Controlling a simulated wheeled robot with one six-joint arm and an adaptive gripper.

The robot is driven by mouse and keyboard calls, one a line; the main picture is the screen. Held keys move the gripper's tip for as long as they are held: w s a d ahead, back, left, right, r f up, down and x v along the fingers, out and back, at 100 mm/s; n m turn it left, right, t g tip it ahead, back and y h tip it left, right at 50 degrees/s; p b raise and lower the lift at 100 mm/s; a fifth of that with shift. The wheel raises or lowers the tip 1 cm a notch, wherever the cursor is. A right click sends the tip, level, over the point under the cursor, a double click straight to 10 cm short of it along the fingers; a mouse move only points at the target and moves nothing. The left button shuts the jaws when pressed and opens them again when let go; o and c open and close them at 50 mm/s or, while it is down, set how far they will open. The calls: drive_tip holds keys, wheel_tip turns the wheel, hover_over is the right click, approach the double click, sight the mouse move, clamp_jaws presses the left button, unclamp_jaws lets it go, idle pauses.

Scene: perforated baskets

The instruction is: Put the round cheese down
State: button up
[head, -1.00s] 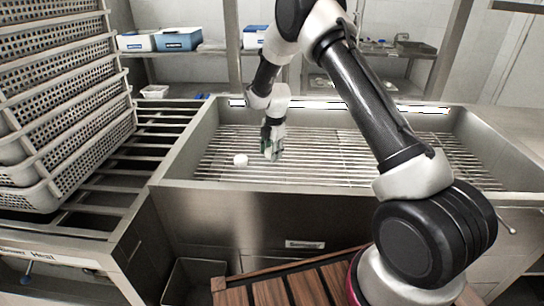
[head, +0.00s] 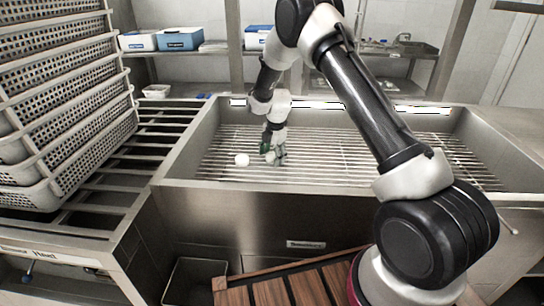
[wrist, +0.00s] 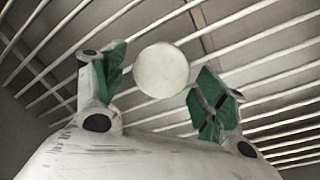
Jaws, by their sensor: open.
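A small white round cheese (head: 242,160) rests on the bar grate of the steel basin, left of my gripper (head: 272,154) in the head view. My gripper points down low over the grate, its green-padded fingers spread. In the wrist view a round white cheese (wrist: 161,70) shows in the gap between the open fingers (wrist: 160,88), with clear space on both sides, over the bars. A small pale patch shows at the fingertips in the head view; I cannot tell if it is a cheese or part of the gripper, nor whether both views show the same cheese.
The steel basin (head: 240,182) has raised walls around the grate, which is free to the right of my gripper. Stacked perforated baskets (head: 60,100) stand on a slatted rack at the left. Shelves with blue and white boxes (head: 180,40) are behind.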

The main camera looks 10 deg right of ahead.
drive_tip(key=s+d+r+m, duration=0.2)
drive_tip(key=s+r, duration=0.1)
drive_tip(key=r, duration=0.5)
drive_tip(key=s+d+r+m, duration=0.2)
drive_tip(key=s+r, duration=0.1)
drive_tip(key=r, duration=0.6)
drive_tip(key=s+d+r+m, duration=0.1)
drive_tip(key=s+d+r, duration=0.15)
drive_tip(key=r, duration=0.55)
drive_tip(key=s+d+r+m+t, duration=0.15)
drive_tip(key=s+r+m, duration=0.25)
drive_tip(key=s, duration=0.4)
drive_tip(key=s+d+r+m, duration=0.3)
drive_tip(key=s+r+m, duration=0.1)
drive_tip(key=s, duration=0.4)
drive_tip(key=s+d+r+m+t, duration=0.15)
drive_tip(key=s+r+m, duration=0.25)
drive_tip(key=s, duration=0.4)
drive_tip(key=s+d+f+m, duration=0.1)
drive_tip(key=s+d+m, duration=0.1)
drive_tip(key=s+m, duration=0.4)
drive_tip(key=s, duration=0.5)
drive_tip(key=shift+s+d+f+h, duration=0.15)
drive_tip(key=shift+d+f+h, duration=0.05)
drive_tip(key=shift+h, duration=0.2)
